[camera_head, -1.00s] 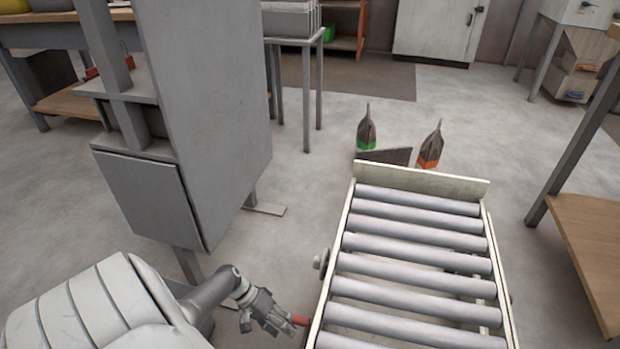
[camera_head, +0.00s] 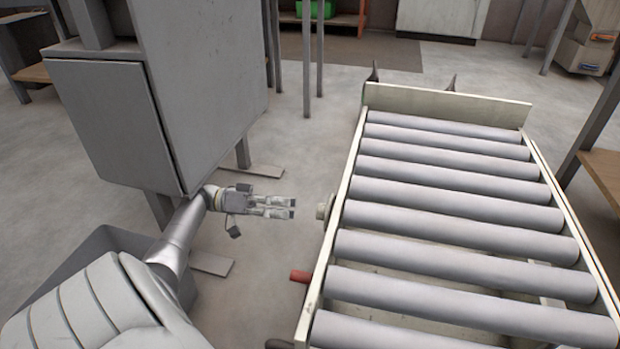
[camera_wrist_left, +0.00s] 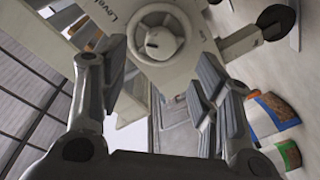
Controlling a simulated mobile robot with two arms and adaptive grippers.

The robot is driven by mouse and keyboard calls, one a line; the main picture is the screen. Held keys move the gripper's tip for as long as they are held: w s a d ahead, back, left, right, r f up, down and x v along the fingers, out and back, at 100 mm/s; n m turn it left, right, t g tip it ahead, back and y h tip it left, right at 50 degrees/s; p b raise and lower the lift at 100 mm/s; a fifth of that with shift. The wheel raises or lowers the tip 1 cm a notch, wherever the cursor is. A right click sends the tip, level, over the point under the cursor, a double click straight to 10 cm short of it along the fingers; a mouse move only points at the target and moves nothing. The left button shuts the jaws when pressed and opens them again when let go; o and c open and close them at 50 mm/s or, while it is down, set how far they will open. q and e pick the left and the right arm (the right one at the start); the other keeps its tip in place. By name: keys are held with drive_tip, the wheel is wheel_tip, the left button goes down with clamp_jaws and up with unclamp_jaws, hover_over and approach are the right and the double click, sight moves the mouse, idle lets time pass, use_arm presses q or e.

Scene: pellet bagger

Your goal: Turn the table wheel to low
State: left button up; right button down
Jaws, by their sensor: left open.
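The table wheel (camera_head: 325,207) is a small pale knob on the left side of the roller table (camera_head: 448,98). In the left wrist view the wheel (camera_wrist_left: 160,43) is a round white dial with a raised middle, with lettering that reads "Level" beside it. My left gripper (camera_head: 291,208) is open and empty, left of the wheel and pointing at it, with a gap between. In the left wrist view the wheel shows beyond the space between the fingers. The dial's setting cannot be read. My right gripper is not in view.
A red handle (camera_head: 300,276) sticks out from the table's left side, nearer than the wheel. A tall grey cabinet (camera_head: 205,80) stands left of my left gripper. Bare floor lies between cabinet and table.

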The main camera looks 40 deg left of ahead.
sight(328, 213)
use_arm(q)
drive_tip(key=b+x, duration=0.3)
drive_tip(key=x, duration=0.4)
drive_tip(key=shift+w+d, duration=0.1)
drive_tip(key=shift+w, duration=0.05)
drive_tip(key=c, duration=1.1)
drive_tip(key=shift+o, duration=0.2)
